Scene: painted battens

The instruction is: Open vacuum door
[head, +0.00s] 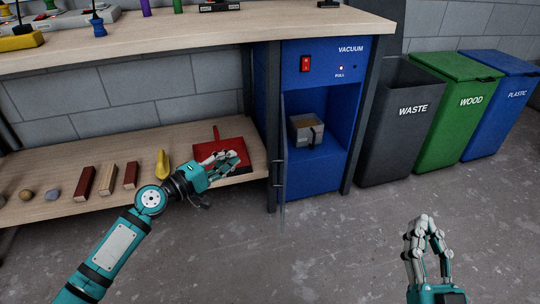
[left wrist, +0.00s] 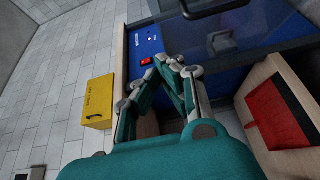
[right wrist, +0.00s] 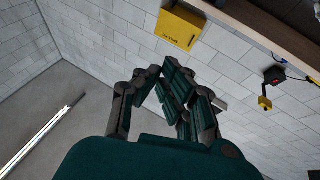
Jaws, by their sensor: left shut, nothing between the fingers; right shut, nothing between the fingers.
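The blue vacuum cabinet (head: 310,185) stands under the workbench, with a red switch (head: 305,63) and a lit lamp above its opening. Its clear door (head: 283,140) appears edge-on along the left side, swung outward, with a dark handle (head: 277,172). A grey container (head: 306,130) sits inside. My left gripper (head: 236,158) is shut and empty, left of the door edge, in front of a red dustpan (head: 235,152). In the left wrist view, the fingers (left wrist: 178,65) show before the blue panel (left wrist: 145,40). My right gripper (head: 430,222) is shut and empty above the floor at right.
Waste (head: 400,120), wood (head: 455,110) and plastic (head: 505,95) bins stand right of the cabinet. The lower shelf (head: 70,205) holds blocks, stones and a yellow item (head: 162,163). The floor before the cabinet is clear.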

